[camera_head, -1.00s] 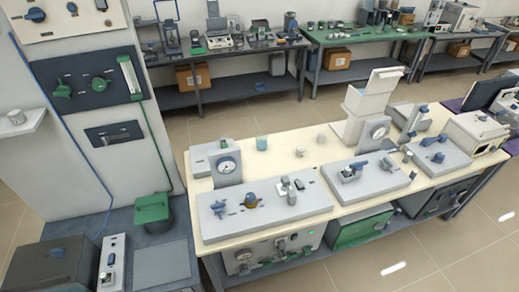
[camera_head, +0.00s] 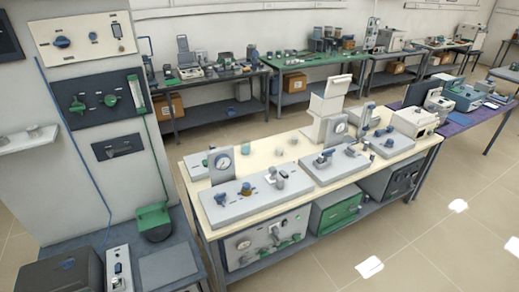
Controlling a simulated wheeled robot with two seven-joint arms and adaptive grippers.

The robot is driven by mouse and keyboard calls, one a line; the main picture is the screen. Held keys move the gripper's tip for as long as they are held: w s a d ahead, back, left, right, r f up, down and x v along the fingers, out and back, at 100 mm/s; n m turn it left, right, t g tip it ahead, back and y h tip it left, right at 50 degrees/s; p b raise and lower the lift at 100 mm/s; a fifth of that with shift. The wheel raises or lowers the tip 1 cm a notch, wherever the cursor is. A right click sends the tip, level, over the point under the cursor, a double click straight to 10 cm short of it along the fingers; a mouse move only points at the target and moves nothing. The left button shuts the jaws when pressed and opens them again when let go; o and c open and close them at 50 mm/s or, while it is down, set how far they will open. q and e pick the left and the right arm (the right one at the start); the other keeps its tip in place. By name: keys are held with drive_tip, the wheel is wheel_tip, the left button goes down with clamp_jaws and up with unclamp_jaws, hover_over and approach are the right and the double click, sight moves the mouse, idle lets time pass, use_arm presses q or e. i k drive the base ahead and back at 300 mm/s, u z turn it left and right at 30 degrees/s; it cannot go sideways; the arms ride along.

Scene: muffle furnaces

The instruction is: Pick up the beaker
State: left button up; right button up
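A small, pale bluish beaker (camera_head: 246,149) appears to stand on the cream-topped table, near its far left edge. It is tiny and faint in the head view, so its contents cannot be told. It is behind and to the right of the upright panel with a round gauge (camera_head: 223,163). Neither of my grippers is in view, and nothing is seen touching the beaker.
The cream-topped table (camera_head: 193,183) carries grey control units (camera_head: 240,203) along its front. A tall grey cabinet (camera_head: 90,170) and low dark bench stand on the left. Equipment benches line the back wall. Tiled floor (camera_head: 400,245) is clear at right.

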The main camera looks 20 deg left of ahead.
sight(246, 147)
drive_tip(key=z, duration=0.75)
drive_tip(key=i, duration=1.45)
